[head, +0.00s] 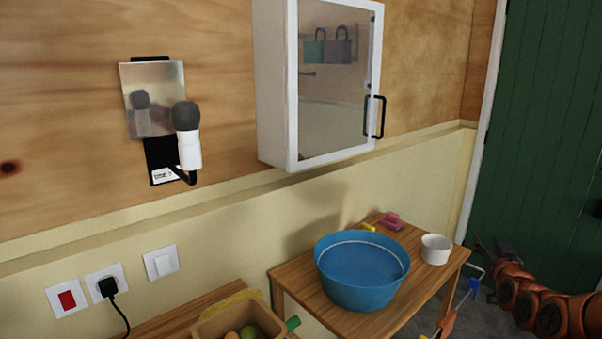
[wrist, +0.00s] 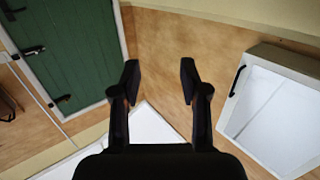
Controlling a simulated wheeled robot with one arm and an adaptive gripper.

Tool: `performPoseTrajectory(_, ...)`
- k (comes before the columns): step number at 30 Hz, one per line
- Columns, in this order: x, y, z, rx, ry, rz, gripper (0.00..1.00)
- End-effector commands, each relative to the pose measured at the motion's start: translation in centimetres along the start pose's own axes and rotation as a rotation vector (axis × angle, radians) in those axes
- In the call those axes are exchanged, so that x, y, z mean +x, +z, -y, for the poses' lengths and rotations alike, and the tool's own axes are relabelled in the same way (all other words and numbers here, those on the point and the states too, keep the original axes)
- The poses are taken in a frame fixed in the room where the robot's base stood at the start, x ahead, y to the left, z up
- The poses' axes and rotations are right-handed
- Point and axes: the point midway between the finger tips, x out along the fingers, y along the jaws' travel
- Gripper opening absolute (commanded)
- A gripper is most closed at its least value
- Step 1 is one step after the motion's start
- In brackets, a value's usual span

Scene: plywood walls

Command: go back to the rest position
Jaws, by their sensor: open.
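My gripper (wrist: 159,82) is open and empty in the wrist view, its two black fingers apart with only plywood wall behind them. In the head view my orange-red arm reaches in from the lower right edge, beside the small table. Its dark end is near the green door, and the fingers are too small to make out there. Nothing touches the gripper.
A wooden table (head: 340,318) bears a blue basin (head: 362,285) and a white cup (head: 436,249). A mirrored cabinet (head: 277,90) juts from the wall; it also shows in the wrist view (wrist: 270,115). The green door (head: 545,130) is at right.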

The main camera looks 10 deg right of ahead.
Motion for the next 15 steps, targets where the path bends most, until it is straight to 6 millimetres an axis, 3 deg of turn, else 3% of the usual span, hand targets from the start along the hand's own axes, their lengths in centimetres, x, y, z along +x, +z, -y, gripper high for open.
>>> performPoseTrajectory(11, -0.7, 3.2, 8.4, -0.022, -0.12, 0.201, 0.44)
performPoseTrajectory(15, -2.1, 5.3, 12.8, -0.045, -0.181, 0.326, 0.44)
